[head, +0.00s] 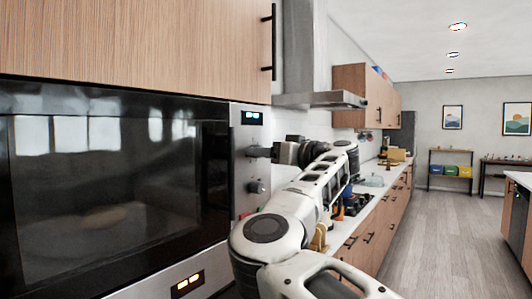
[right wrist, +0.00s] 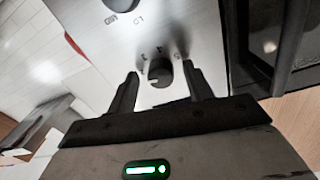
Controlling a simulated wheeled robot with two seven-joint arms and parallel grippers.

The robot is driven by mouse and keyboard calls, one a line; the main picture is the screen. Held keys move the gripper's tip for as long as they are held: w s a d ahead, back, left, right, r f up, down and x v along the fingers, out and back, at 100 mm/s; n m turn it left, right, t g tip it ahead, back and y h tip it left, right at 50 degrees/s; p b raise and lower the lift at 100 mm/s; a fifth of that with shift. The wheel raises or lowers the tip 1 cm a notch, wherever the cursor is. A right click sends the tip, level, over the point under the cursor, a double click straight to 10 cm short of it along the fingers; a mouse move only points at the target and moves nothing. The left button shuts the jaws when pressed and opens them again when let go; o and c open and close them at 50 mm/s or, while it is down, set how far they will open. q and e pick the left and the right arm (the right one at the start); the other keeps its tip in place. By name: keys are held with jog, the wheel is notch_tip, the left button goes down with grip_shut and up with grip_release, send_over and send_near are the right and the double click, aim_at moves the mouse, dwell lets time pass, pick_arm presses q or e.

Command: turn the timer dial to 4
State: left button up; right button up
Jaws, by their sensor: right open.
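In the head view, the steel control panel (head: 249,204) runs down the right side of the built-in oven. My right gripper (head: 246,152) points left at its upper part and hides the dial there. In the right wrist view that dial (right wrist: 160,72) is a round black knob with a pale mark and small printed marks around it. The open fingers of my right gripper (right wrist: 159,78) stand on either side of it, with gaps. A second black dial (head: 257,187) sits lower on the panel; it also shows in the wrist view (right wrist: 122,4). I cannot read which is the timer. My left gripper is not in view.
The dark glass oven door (head: 105,180) fills the left. A lit display (head: 253,118) sits above the dials, and a range hood (head: 310,99) hangs to the right. A cluttered counter (head: 352,226) runs beyond my right arm. The floor (head: 460,235) at right is clear.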

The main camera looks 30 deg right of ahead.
jog(key=c, duration=1)
jog(key=shift+o, duration=0.2)
jog(key=b, duration=0.2)
jog(key=shift+f+m+b, duration=0.3)
jog(key=shift+f+m, duration=0.05)
jog(key=shift+m, duration=0.05)
pick_arm(q)
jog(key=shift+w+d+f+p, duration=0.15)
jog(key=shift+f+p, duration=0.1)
jog(key=shift+p, duration=0.3)
pick_arm(e)
jog(key=m, duration=0.6)
jog(key=r+m, duration=0.1)
jog(key=m, duration=1.1)
jog(key=shift+r+g+y, duration=0.2)
jog(key=shift+g+y, duration=0.1)
jog(key=shift+g, duration=0.1)
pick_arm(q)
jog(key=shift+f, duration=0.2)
pick_arm(e)
jog(key=shift+m, duration=0.3)
